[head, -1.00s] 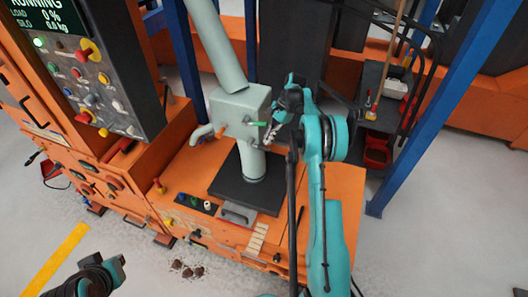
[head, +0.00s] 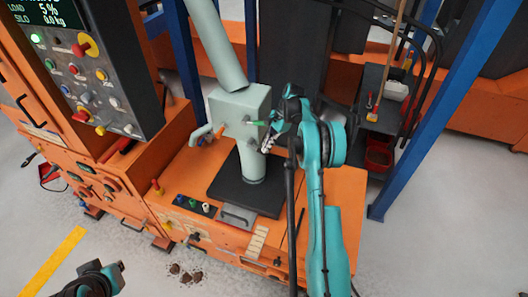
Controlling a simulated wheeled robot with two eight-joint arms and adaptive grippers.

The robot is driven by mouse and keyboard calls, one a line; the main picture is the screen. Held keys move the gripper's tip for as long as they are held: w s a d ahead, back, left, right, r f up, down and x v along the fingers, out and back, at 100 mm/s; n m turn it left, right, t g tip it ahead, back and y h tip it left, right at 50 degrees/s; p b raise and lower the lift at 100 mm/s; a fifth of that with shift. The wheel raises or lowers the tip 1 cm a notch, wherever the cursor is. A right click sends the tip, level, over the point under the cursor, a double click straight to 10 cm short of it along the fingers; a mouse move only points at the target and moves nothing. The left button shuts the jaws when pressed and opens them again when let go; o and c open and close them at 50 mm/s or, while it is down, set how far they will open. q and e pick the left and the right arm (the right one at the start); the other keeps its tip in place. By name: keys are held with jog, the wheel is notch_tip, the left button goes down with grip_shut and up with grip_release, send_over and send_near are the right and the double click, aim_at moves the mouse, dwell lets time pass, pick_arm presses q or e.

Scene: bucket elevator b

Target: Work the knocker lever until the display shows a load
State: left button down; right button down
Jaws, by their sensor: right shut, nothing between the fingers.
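The display (head: 42,14) at the top left reads LOAD 5% and SILO 0.0 kg; its top line is cut off. A pale grey-green box (head: 238,108) sits on a short post under a sloping pipe. A green-tipped lever (head: 254,123) sticks out of its front; I take it for the knocker lever. My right gripper (head: 267,146) is shut and empty, just right of and below the green tip. I cannot tell whether it touches the lever. My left gripper (head: 118,268) is only partly in view at the bottom left, and its jaws are unclear.
The control panel (head: 100,75) with buttons and knobs stands left of the box. The orange bench (head: 335,190) carries a dark plate (head: 222,180) below the post. A blue post (head: 432,110) rises at the right. Dark lumps (head: 186,274) lie on the floor.

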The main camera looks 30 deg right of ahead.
jog(key=shift+s+f, duration=0.15)
jog(key=shift+f, duration=0.55)
jog(key=d+r, duration=0.9)
jog(key=r, duration=0.1)
jog(key=shift+w+d+r+p, duration=0.3)
jog(key=shift+w+r+p, duration=0.05)
jog(key=shift+r, duration=0.05)
dwell(0.7)
